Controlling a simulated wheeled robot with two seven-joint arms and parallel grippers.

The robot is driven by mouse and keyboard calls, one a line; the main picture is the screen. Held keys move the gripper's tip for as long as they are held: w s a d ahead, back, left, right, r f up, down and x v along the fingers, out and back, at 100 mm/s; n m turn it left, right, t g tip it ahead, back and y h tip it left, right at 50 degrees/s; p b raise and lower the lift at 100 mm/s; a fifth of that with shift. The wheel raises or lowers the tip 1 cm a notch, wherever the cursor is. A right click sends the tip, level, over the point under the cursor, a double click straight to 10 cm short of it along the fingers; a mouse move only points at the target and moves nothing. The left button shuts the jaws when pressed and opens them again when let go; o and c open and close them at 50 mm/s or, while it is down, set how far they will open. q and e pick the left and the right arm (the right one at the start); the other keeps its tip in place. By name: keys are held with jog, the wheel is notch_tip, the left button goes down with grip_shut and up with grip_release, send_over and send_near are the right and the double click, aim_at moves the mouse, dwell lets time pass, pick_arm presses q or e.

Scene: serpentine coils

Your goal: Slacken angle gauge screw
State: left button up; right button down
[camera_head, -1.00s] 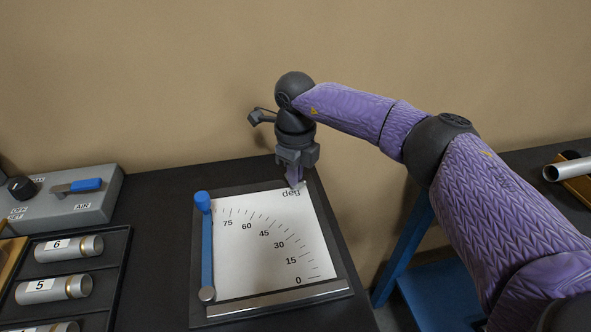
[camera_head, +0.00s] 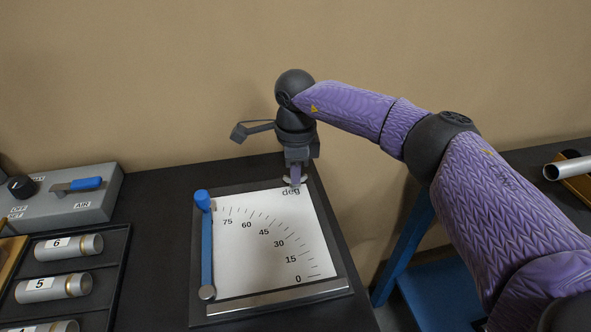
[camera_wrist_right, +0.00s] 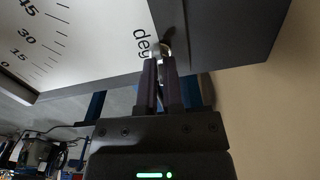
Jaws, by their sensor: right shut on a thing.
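The angle gauge (camera_head: 335,245) lies on the dark bench, with a white degree dial (camera_head: 250,260) and a blue pointer arm (camera_head: 207,250) standing near the left side of the dial. My right gripper (camera_head: 295,181) points down at the gauge's far right corner, beside the "deg" mark. In the wrist view its fingers (camera_wrist_right: 161,62) are shut on the small metallic screw (camera_wrist_right: 164,47) at the dial's edge. The fingers hide much of the screw. My left gripper is not in view.
A grey control box (camera_head: 85,203) with a blue lever stands at the left. A black tray (camera_head: 118,258) holds numbered metal cylinders. A metal tube (camera_head: 570,168) lies at the far right. A beige wall rises close behind the gauge.

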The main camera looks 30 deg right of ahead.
jog(key=shift+s+f, duration=0.2)
jog(key=shift+f, duration=0.2)
jog(key=c, duration=0.9)
grip_release()
jog(key=shift+o, duration=0.7)
jog(key=shift+r, duration=0.15)
notch_tip(320, 180, up, 10)
jog(key=p, duration=0.2)
jog(key=shift+r, duration=0.2)
jog(key=shift+w, duration=0.15)
